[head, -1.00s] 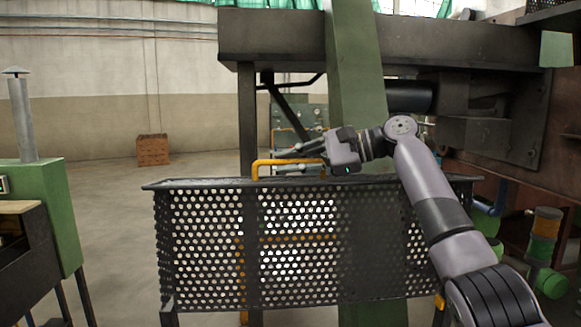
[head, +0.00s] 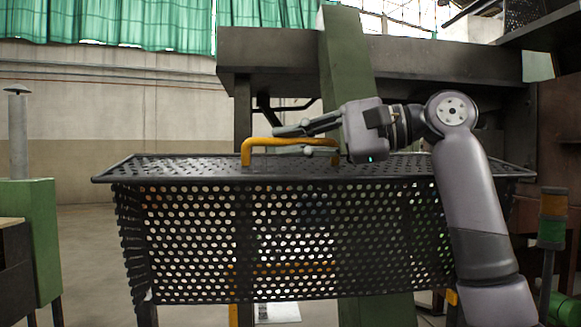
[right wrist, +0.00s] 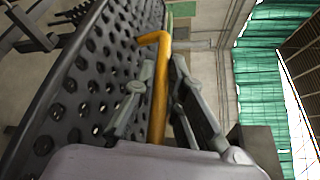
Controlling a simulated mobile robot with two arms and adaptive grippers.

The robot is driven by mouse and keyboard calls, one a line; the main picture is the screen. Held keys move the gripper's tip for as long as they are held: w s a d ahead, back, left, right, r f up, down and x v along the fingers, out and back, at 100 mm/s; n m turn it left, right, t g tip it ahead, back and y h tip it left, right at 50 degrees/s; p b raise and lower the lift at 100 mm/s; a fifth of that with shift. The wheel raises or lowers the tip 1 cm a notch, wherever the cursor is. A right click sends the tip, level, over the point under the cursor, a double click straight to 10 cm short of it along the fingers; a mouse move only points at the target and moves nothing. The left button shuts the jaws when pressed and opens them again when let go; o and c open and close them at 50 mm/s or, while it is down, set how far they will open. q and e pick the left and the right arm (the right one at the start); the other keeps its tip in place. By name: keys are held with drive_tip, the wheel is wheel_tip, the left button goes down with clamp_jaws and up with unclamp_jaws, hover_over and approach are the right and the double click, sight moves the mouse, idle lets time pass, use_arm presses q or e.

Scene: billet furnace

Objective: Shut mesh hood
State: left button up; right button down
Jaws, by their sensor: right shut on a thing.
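The mesh hood (head: 290,235) is a dark perforated metal box in the middle of the head view, with a flat perforated top panel. A yellow bar handle (head: 247,150) stands on its top. My right gripper (head: 292,141) is at this handle, its fingers shut around the bar from the right. In the right wrist view the handle (right wrist: 161,85) runs between the two fingers (right wrist: 165,75), with the hood's holed panel (right wrist: 75,85) to the left. Part of the bar is hidden behind the fingers in the head view. My left gripper is out of view.
A green post (head: 350,65) and a dark overhead beam (head: 275,52) stand behind the hood. A green machine with a grey pipe (head: 18,135) is at the left. A signal light (head: 552,218) stands at the right. Open floor (head: 90,245) shows left of the hood.

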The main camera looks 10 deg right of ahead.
sight(298, 177)
drive_tip(key=shift+n, duration=0.7)
drive_tip(key=s+f+b, duration=0.1)
drive_tip(key=s+b, duration=0.1)
drive_tip(key=s+f+b, duration=0.2)
drive_tip(key=shift+s+f+b, duration=0.1)
drive_tip(key=shift+s+b, duration=0.25)
drive_tip(key=shift+s+f+n+t+y+b, duration=0.15)
drive_tip(key=shift+s+f+n+y+b, duration=0.05)
drive_tip(key=shift+s+b, duration=0.35)
drive_tip(key=shift+s+f+n+t+y+b, duration=0.15)
drive_tip(key=shift+s+f+n+y+b, duration=0.05)
drive_tip(key=shift+s+b, duration=0.3)
drive_tip(key=c, duration=1.9)
unclamp_jaws()
drive_tip(key=v, duration=1.2)
